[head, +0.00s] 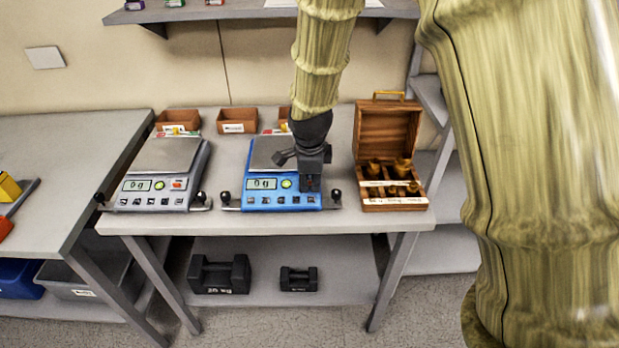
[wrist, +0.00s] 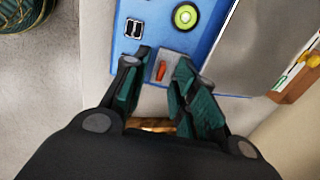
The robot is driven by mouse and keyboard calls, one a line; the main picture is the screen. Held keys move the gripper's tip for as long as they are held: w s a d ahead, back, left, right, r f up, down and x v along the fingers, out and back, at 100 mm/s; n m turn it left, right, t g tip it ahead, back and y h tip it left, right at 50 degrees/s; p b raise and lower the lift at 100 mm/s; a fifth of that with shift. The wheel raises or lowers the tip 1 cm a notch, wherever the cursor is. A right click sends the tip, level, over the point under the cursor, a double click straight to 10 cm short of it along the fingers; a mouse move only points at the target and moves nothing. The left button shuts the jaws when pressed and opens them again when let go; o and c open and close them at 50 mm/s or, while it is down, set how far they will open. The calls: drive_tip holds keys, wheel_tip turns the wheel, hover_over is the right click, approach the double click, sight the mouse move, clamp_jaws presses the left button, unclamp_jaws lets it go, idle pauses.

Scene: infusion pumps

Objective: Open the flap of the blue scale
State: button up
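The blue scale (head: 280,199) stands on the middle table, with a "0 g" display and a green button. In the wrist view its blue front panel (wrist: 210,22) fills the upper middle. A small grey flap (wrist: 152,68) with an orange-red mark sits near the panel's edge. My gripper (head: 313,183) is over the right part of the scale in the head view and hides that part. In the wrist view my gripper (wrist: 163,62) is open, with one finger on each side of the flap. Contact with it cannot be told. The flap looks closed.
A grey scale (head: 149,195) stands left of the blue one. A wooden weight box (head: 387,140) with its lid up stands close on the right. Brown bins (head: 237,120) line the back. Dark knobs (head: 336,194) flank the blue scale.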

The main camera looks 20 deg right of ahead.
drive_tip(key=shift+c, duration=0.2)
clamp_jaws()
